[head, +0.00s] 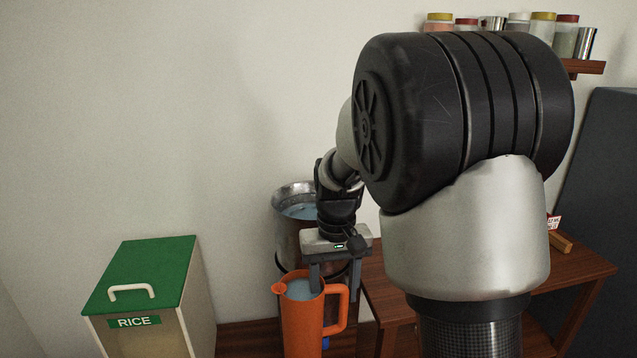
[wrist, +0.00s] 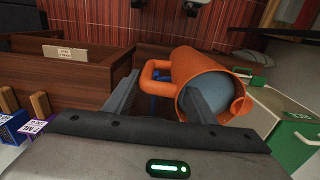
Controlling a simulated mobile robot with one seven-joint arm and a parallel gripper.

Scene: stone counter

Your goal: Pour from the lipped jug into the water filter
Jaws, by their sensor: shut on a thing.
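The orange lipped jug (head: 301,325) stands upright in the head view, with bluish liquid inside, its lip to the left and its handle to the right. It also shows in the wrist view (wrist: 183,68). My gripper (head: 335,280) is shut on the jug from above. One finger reaches into the mouth and the other is on the handle side; the exact contact is unclear. The water filter (head: 288,238), a tall open steel cylinder holding bluish liquid, stands just behind the jug. My gripper and the jug hide much of its front.
A rice bin (head: 150,268) with a green lid stands at the left. A small wooden table (head: 590,268) is at the right, beside a dark grey cabinet (head: 605,170). A wall shelf (head: 590,67) with several jars is at upper right. The wall above the bin is clear.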

